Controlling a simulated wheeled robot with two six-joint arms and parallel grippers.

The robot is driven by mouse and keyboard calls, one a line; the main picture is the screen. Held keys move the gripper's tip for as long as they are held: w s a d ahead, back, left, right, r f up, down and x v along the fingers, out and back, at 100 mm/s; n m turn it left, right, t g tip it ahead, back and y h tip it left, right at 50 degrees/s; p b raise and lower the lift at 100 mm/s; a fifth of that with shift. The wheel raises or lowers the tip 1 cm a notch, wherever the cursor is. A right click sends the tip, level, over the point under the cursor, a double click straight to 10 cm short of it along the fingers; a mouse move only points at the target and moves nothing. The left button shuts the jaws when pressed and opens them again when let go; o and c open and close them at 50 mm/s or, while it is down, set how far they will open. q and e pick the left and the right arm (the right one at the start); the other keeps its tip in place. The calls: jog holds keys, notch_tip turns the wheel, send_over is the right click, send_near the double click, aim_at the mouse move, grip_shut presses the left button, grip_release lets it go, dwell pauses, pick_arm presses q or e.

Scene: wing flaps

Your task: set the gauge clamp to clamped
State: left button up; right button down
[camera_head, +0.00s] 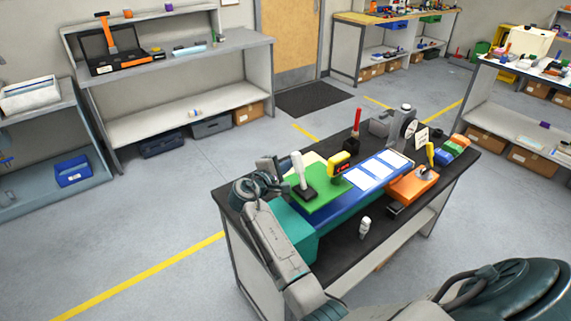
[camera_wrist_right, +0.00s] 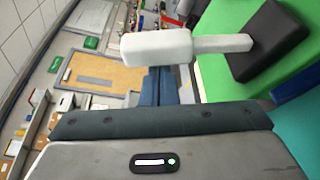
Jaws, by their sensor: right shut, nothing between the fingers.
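A white handle (camera_head: 298,168) stands nearly upright from a black base (camera_head: 304,192) on a green plate, near the left end of the workbench. I take this as the gauge clamp; no label on it can be read. In the right wrist view the white handle (camera_wrist_right: 165,46) crosses the picture close in front, with its black base (camera_wrist_right: 268,42) at the right. My right gripper (camera_head: 274,168) is shut and empty, just left of the handle in the head view. Whether it touches the handle cannot be told. My left gripper is not in view.
The dark workbench (camera_head: 337,262) also holds a yellow-headed tool (camera_head: 341,162), a red upright handle (camera_head: 357,120), an orange block (camera_head: 412,186) and a small white piece (camera_head: 365,228). A teal block (camera_head: 293,232) lies beside my right arm.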

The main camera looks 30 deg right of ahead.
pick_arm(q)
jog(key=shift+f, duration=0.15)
pick_arm(e)
jog(key=shift+s, duration=0.15)
